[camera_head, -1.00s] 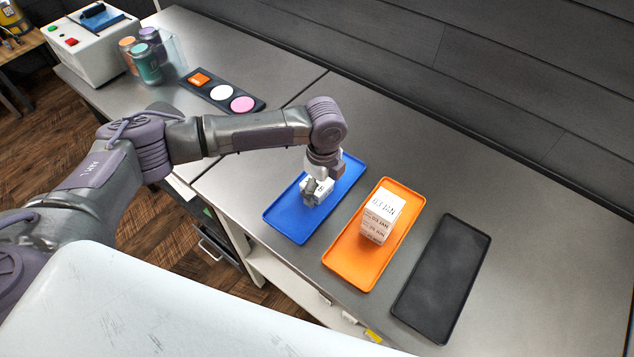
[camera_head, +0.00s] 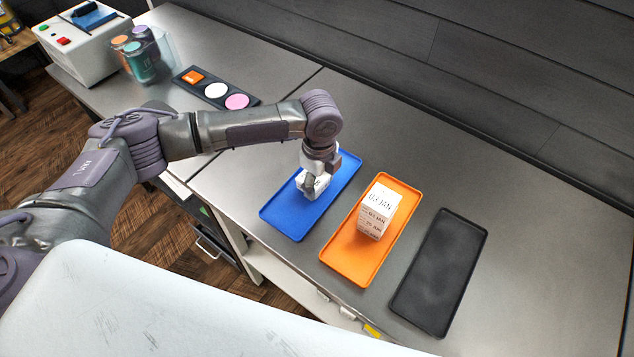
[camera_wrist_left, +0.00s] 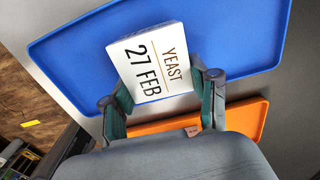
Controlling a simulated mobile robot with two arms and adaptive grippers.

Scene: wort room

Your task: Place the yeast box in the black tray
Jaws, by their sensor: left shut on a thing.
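The yeast box (camera_wrist_left: 152,62) is white, with "YEAST 27 FEB" on its top in the left wrist view. In the head view the yeast box (camera_head: 311,187) is partly hidden by my left gripper (camera_head: 312,190). My left gripper (camera_wrist_left: 162,100) is shut on the box, with one finger at each side. The box is over the blue tray (camera_head: 284,217); I cannot tell whether it touches it. The black tray (camera_head: 440,275) is empty, at the right beyond the orange tray. My right gripper does not show.
The orange tray (camera_head: 346,262), between the blue and black trays, holds a white stack of boxes (camera_head: 378,210) marked with dates. A dark panel with coloured pads (camera_head: 216,90), several jars (camera_head: 143,55) and a white machine (camera_head: 86,45) stand at the upper left. The counter behind the trays is clear.

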